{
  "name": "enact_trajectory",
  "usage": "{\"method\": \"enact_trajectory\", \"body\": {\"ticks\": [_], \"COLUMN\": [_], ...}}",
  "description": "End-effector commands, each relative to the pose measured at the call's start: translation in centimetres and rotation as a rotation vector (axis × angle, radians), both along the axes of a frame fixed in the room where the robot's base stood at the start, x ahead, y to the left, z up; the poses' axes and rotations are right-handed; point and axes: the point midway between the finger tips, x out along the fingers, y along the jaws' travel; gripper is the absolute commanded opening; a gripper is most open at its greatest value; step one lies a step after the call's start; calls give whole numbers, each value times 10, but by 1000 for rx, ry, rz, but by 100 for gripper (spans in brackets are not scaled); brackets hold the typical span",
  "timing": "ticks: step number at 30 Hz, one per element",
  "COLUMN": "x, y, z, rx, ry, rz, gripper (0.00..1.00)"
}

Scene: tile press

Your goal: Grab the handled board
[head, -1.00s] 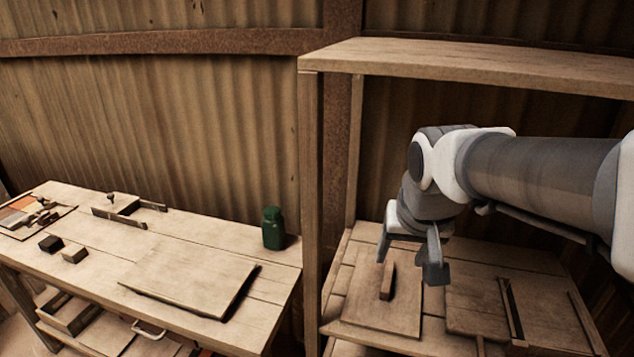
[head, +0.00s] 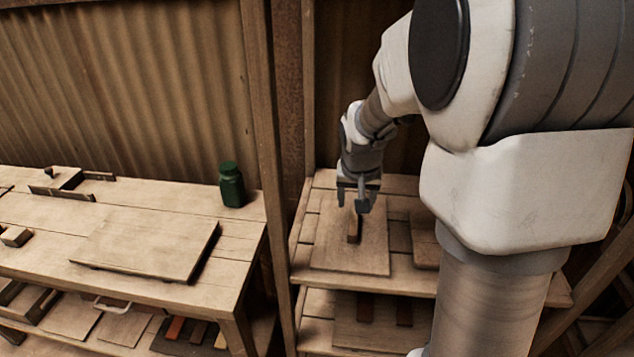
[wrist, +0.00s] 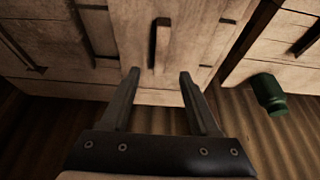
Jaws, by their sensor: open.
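The handled board (head: 375,258) is a flat square wooden board lying on the shelf, with a dark wooden bar handle (head: 354,232) standing on it. In the wrist view the handle (wrist: 160,38) lies just beyond the fingertips, in line with the gap between them. My gripper (head: 357,208) is above the board at the handle's far end, fingers pointing down. The fingers are apart with nothing between them in the wrist view (wrist: 159,72). My arm covers the right part of the shelf in the head view.
A second board (head: 425,240) lies to the right, partly hidden by my arm. A shelf post (head: 268,120) stands left of the handled board. The table on the left holds a plain board (head: 150,242) and a green bottle (head: 231,186). More boards lie on the lower shelf.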

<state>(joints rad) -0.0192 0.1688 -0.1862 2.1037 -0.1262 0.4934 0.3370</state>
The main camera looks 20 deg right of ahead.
Motion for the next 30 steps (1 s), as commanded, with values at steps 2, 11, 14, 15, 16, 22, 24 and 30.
{"method": "enact_trajectory", "body": {"ticks": [2,11,14,15,16,22,24,30], "x": [4,12,14,16,16,24,25,25], "y": [-2,-5,-6,-6,-6,-9,-9,-9], "z": [-15,-37,-52,-59,-63,-80,-80,-80], "rx": [0,1,1,1,0,0,1,0], "ry": [3,2,4,4,3,1,0,-1], "rz": [0,-1,-1,0,0,0,0,0], "gripper": [62,62,62,62,62,62,62,59]}}
